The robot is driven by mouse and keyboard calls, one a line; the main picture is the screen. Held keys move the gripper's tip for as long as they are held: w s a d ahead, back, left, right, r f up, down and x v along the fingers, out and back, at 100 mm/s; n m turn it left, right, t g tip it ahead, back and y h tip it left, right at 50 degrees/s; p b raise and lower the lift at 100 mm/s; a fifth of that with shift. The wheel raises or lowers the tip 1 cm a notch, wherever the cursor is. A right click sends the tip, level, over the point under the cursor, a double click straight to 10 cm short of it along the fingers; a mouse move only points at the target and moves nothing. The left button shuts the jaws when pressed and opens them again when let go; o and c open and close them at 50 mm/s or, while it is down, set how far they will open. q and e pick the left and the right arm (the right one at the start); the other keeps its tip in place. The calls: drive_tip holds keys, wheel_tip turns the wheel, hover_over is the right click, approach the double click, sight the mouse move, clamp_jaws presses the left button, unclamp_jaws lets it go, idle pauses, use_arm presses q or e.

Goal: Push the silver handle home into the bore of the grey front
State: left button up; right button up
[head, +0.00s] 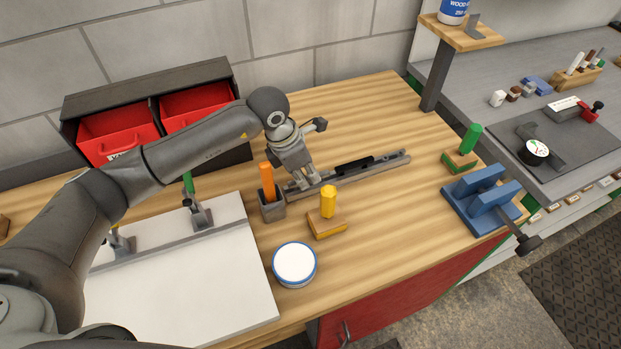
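My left gripper (301,182) points down over the near-left end of a long grey bar (385,168) lying on the wooden bench. Its fingers are small and overlap the bar end, so I cannot tell whether they are open or shut, or touch it. A black piece (353,164) lies along the middle of the bar. I cannot clearly pick out the silver handle, or a grey front with a bore; neither can be told apart from the grey parts around the gripper. My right gripper is not in view.
A grey cup (271,210) with an orange-handled tool stands just left of the gripper. A yellow peg on a wooden block (328,226), a round white-lidded tin (295,264), a blue vise (483,205) and red bins (119,134) surround it.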

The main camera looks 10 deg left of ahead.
sight(306, 178)
use_arm(q)
clamp_jaws()
drive_tip(key=shift+r, duration=0.1)
drive_tip(key=shift+r+p, duration=0.6)
drive_tip(key=shift+r, duration=0.3)
drive_tip(key=shift+r+p, duration=1)
drive_tip(key=shift+r, duration=1)
